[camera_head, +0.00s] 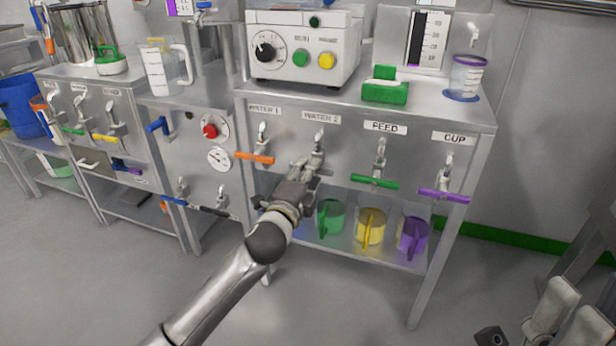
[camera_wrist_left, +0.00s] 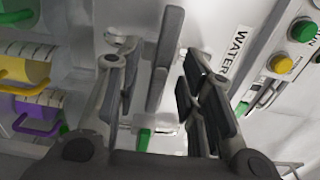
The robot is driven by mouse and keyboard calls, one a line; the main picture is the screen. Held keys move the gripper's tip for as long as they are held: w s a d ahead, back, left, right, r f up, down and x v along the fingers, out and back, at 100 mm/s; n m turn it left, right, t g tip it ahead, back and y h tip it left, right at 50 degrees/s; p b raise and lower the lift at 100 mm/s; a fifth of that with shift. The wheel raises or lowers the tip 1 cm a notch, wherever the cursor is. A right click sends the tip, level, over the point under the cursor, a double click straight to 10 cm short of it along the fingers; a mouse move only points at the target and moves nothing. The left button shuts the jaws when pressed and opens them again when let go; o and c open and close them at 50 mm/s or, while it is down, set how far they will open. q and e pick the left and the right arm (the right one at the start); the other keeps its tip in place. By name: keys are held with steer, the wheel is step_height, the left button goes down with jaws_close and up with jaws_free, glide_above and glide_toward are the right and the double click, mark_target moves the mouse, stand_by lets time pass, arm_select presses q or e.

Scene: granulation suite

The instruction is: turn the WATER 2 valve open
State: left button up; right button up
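The WATER 2 valve (camera_head: 317,141) is on the front panel of the steel bench under its label (camera_head: 322,118). My left gripper (camera_head: 304,174) is right in front of it and hides its handle in the head view. In the left wrist view, the fingers of my left gripper (camera_wrist_left: 163,100) stand apart. A grey bar (camera_wrist_left: 170,50), which looks like the valve's handle, shows between them, with a gap visible on its right side. Whether a finger touches it is unclear. The WATER label (camera_wrist_left: 238,50) shows to the right.
The WATER 1 valve's orange handle (camera_head: 254,157) is close on the left. The FEED valve's green handle (camera_head: 374,182) and CUP valve's purple handle (camera_head: 443,196) are on the right. Green (camera_head: 331,217), yellow (camera_head: 371,227) and purple (camera_head: 412,236) jugs stand on the lower shelf.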

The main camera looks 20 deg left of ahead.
arm_select(q)
jaws_close()
stand_by(0.3)
